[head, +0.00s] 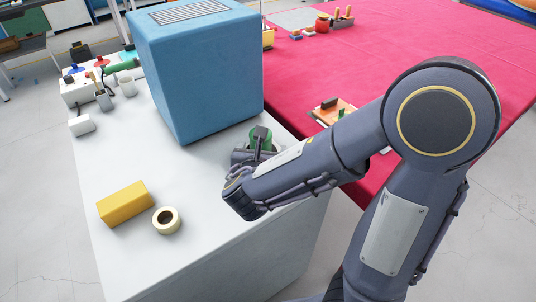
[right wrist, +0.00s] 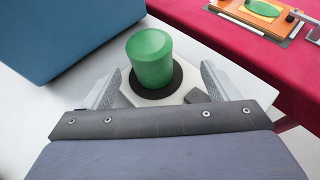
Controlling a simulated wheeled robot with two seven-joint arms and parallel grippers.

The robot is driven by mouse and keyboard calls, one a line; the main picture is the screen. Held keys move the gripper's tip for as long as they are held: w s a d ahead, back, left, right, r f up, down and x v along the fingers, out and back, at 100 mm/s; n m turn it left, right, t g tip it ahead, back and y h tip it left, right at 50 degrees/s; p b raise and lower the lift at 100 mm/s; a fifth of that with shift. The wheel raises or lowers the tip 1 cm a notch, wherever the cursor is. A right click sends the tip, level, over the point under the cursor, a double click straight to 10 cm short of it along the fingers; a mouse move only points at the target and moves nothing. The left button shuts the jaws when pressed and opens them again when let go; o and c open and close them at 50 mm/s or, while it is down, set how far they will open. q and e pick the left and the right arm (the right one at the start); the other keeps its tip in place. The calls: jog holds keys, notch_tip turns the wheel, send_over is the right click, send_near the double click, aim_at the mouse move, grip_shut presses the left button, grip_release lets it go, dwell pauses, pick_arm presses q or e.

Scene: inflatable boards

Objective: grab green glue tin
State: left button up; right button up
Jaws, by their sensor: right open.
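The green glue tin (right wrist: 150,58) stands upright in the right wrist view, on a round black disc on a pale angular base (right wrist: 188,87). In the head view only part of the green tin (head: 264,134) shows behind my right gripper (head: 257,146), near the table's right edge. My right gripper, also in the right wrist view (right wrist: 161,75), is open, with one finger on each side of the tin and a gap to both. The tin's lower front and contact with the base are partly hard to judge. My left gripper is out of view.
A large blue box (head: 195,70) stands close behind and left of the tin. A yellow block (head: 125,204) and a tape roll (head: 166,220) lie on the white table (head: 130,255). A red-covered table (head: 430,50) with a small board (head: 333,112) is to the right.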

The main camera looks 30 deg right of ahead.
jog(key=shift+w+a+f+n+t, duration=0.15)
jog(key=shift+w+n+t, duration=0.15)
jog(key=shift+w, duration=0.05)
jog(key=x, duration=0.7)
jog(key=shift+w+a+f, duration=0.2)
jog(key=shift+f, duration=0.15)
jog(key=c, duration=1.4)
